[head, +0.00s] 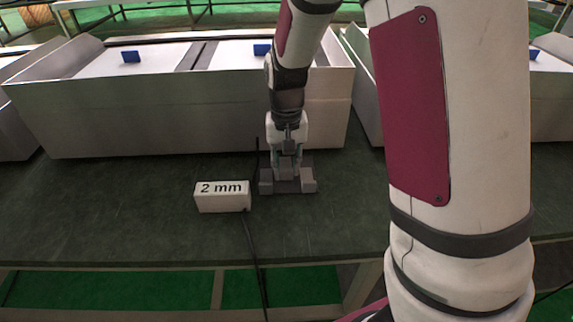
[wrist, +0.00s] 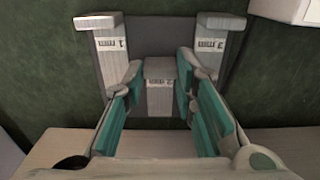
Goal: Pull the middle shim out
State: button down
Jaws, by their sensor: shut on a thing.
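The grey shim holder (head: 287,186) lies on the dark green table top and also shows in the wrist view (wrist: 149,30). In the wrist view, a 1 mm shim (wrist: 112,55) stands at its left and a 3 mm shim (wrist: 212,55) at its right. The middle shim (wrist: 160,95), labelled 2 mm upside down, sits between them. My gripper (wrist: 160,72) is shut on the middle shim, with one teal-padded finger on each side. In the head view my gripper (head: 287,165) points down over the holder and mostly hides the middle shim.
A white block marked 2 mm (head: 222,196) stands left of the holder in the head view. A black cable (head: 253,240) runs beside it over the front edge. A large white open box (head: 180,118) stands close behind. The table left of the block is clear.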

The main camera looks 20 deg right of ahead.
jog(key=shift+s+a+p, duration=0.15)
jog(key=shift+s+a, duration=0.1)
jog(key=shift+s, duration=0.5)
jog(key=shift+s+a+p, duration=0.1)
jog(key=shift+s+a, duration=0.2)
jog(key=shift+s, duration=0.5)
jog(key=shift+s+a+p, duration=0.15)
jog(key=shift+s+a, duration=0.1)
jog(key=shift+s, duration=0.5)
jog(key=c, duration=1.3)
grip_release()
jog(key=shift+w+r, duration=0.1)
jog(key=shift+r, duration=3.9)
